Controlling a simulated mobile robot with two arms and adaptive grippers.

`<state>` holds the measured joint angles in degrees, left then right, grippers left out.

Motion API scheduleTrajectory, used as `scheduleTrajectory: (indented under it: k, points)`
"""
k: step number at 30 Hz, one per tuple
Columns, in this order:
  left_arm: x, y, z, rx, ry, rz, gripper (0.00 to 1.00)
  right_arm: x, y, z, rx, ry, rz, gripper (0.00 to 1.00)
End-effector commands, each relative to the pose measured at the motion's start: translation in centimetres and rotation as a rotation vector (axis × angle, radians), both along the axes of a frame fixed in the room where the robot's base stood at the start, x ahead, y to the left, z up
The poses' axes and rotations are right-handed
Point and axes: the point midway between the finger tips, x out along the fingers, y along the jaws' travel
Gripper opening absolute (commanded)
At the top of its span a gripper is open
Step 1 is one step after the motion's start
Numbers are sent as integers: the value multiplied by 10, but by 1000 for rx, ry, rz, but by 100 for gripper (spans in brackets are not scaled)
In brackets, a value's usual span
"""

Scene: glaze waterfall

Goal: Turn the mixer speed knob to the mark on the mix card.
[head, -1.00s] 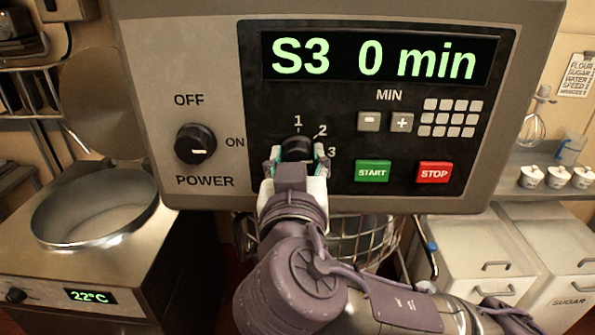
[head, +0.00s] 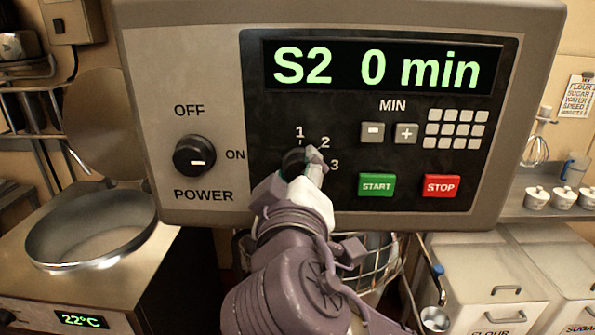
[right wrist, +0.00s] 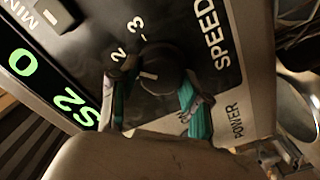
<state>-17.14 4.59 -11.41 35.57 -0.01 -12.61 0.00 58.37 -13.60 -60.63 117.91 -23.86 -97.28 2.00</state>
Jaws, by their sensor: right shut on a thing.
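The black speed knob (head: 292,160) sits on the mixer's dark panel, below the marks 1, 2 and 3. It also shows in the right wrist view (right wrist: 152,70), its white line turned toward the 2. My right gripper (head: 304,166) is shut on the knob, its teal-padded fingers (right wrist: 157,100) on opposite sides. The mixer display (head: 375,67) reads "S2 0 min". The mix card (head: 577,97) hangs on the wall at far right; it lists flour, sugar, water and speed, but its speed number is too small to read surely. My left gripper is not in view.
The power knob (head: 194,156) is left of the speed knob. The green START button (head: 376,185) and red STOP button (head: 441,186) are close on the right. A steel pan (head: 92,235) stands at left, bins (head: 500,281) at lower right.

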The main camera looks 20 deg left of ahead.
Motion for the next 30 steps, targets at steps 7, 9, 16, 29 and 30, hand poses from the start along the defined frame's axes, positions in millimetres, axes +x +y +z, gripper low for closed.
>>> scheduleTrajectory:
  k: [7, 9, 16, 29, 30]
  points:
    - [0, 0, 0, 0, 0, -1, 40, 0, 0, 0, -34, -11, -1, 12]
    - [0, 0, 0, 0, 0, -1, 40, 0, 0, 0, -36, -12, -1, 12]
    - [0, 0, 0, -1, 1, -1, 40, 0, 0, 0, -35, -12, -1, 12]
    - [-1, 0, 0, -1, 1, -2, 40, 0, 0, 0, -35, -12, 0, 71]
    - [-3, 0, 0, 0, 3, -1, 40, 0, 0, 0, -34, -11, 0, 71]
